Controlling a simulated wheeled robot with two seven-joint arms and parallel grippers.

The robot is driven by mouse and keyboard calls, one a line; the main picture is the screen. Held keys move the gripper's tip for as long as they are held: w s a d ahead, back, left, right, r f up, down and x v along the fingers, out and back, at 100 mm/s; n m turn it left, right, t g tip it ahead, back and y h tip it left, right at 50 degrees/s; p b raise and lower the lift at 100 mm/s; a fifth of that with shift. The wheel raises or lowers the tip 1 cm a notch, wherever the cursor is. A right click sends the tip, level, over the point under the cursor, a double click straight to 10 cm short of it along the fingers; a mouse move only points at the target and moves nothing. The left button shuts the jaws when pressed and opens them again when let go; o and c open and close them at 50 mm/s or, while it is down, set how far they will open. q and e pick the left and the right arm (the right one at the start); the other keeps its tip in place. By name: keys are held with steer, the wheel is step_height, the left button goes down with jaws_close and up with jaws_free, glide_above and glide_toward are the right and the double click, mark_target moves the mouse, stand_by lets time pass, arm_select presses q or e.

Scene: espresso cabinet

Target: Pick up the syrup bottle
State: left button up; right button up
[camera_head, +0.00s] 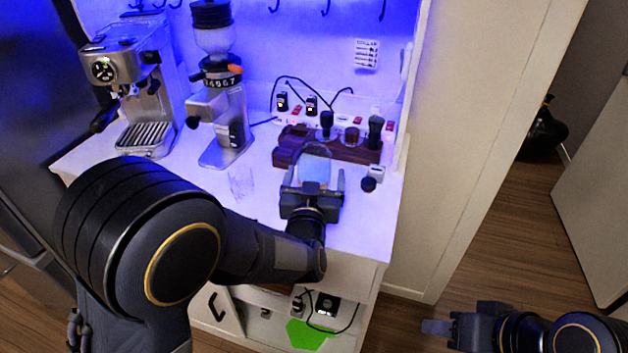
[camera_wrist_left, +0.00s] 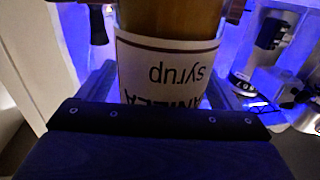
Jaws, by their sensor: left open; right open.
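The syrup bottle (camera_head: 314,168) stands on the white counter in front of the dark wooden rack. In the left wrist view the bottle (camera_wrist_left: 165,65) is close up, with amber contents and a white label reading "syrup" upside down. My left gripper (camera_head: 314,178) is open at the bottle, with a finger on either side of it. In the left wrist view the fingers flank the label; whether they touch the glass I cannot tell. The bottle's lower part is hidden behind my gripper in the head view. My right gripper (camera_head: 436,327) is open and empty, low at the right over the floor.
A wooden rack (camera_head: 360,152) with tools stands just behind the bottle. A clear glass (camera_head: 241,182) is to the left, and a small dark item (camera_head: 369,184) to the right. A grinder (camera_head: 222,125) and an espresso machine (camera_head: 140,85) stand further left.

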arm_select(q)
steer(key=shift+w, duration=0.1)
steer(key=shift+c, duration=0.4)
steer(key=c, duration=1.2)
steer(key=shift+r, duration=0.15)
